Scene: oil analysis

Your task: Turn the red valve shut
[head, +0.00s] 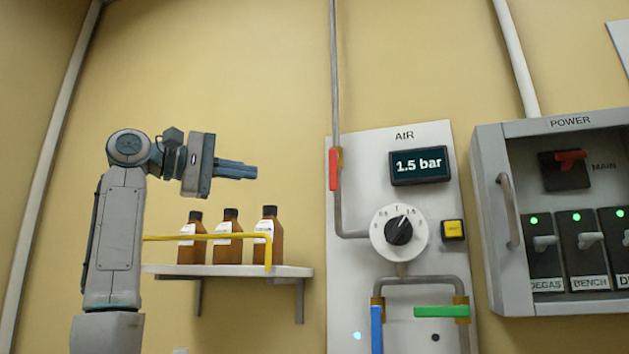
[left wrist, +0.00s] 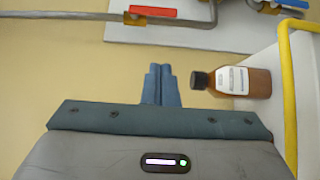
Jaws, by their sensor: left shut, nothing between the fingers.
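The red valve handle (head: 333,169) is on the vertical grey pipe at the upper left of the AIR panel. It points straight up and down, in line with the pipe. It also shows in the left wrist view (left wrist: 152,11) at the top, lying along the pipe there. My left gripper (head: 254,172) is shut and empty, to the left of the handle and clearly apart from it, above the bottle shelf. Its closed fingers also show in the left wrist view (left wrist: 161,72). My right gripper is not in view.
Several brown bottles (head: 230,245) stand on a shelf (head: 230,271) with a yellow rail (head: 205,237), below my left gripper. The panel has a 1.5 bar display (head: 418,165), a knob (head: 398,230), a blue handle (head: 377,330) and a green handle (head: 441,312). A power box (head: 485,200) is at right.

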